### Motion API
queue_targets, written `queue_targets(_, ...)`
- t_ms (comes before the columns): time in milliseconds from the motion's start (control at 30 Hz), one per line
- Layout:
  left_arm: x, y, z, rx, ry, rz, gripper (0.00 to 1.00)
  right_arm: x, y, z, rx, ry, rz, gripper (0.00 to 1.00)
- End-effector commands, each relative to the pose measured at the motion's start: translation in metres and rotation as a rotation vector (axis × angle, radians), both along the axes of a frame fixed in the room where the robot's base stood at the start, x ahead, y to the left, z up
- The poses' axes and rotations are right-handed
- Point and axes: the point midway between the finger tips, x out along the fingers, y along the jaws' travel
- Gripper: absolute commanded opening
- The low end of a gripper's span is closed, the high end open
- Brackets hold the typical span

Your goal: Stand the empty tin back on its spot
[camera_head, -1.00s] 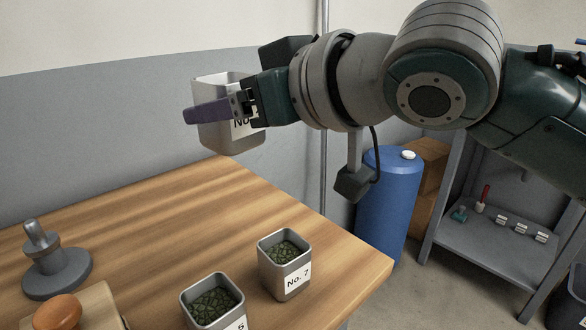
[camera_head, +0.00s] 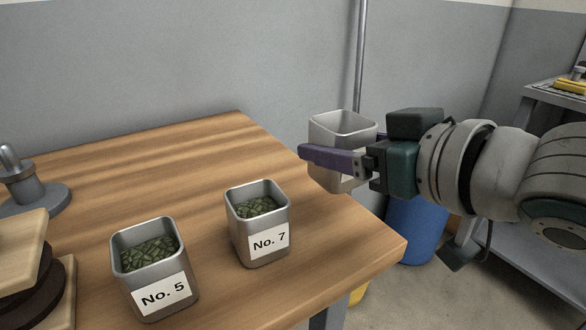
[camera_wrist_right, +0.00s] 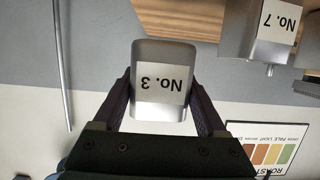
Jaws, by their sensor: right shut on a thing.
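The empty tin (camera_head: 343,124) is a square metal tin held upright by my right gripper (camera_head: 328,160). Its open top shows a bare inside in the head view. The right wrist view shows the tin (camera_wrist_right: 160,112) upside down in the picture, labelled No. 3, with the right gripper's fingers (camera_wrist_right: 162,105) on either side of it. In the head view the tin is by the table's right edge; its height above the wooden table (camera_head: 205,160) is hard to tell. My left gripper is not in view.
Tin No. 7 (camera_head: 262,247) and tin No. 5 (camera_head: 165,298) stand on the table, holding green beans. A grey metal tool (camera_head: 30,190) and a wooden item (camera_head: 15,265) are at the left. The table's back middle is clear. A blue drum (camera_head: 415,230) stands beyond the right edge.

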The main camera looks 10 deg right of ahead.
Motion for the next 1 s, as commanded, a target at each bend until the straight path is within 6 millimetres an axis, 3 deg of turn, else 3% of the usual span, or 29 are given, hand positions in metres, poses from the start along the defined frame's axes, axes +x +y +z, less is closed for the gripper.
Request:
queue_targets(33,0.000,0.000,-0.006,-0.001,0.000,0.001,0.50,0.000,0.000,-0.012,0.000,0.000,0.001,0.08)
queue_targets(233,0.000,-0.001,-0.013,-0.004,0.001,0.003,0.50,0.000,0.000,-0.029,0.000,0.000,0.000,0.08)
queue_targets(433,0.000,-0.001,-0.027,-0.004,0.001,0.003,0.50,0.000,0.000,-0.061,0.002,-0.001,0.001,0.08)
queue_targets(867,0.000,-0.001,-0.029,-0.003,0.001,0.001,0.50,0.000,0.000,-0.067,0.001,-0.002,0.001,0.08)
queue_targets(900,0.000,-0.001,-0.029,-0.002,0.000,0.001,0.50,0.000,0.000,-0.068,0.001,-0.001,0.001,0.76)
queue_targets(1000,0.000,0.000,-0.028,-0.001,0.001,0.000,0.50,0.000,0.000,-0.067,0.000,-0.001,0.001,0.87)
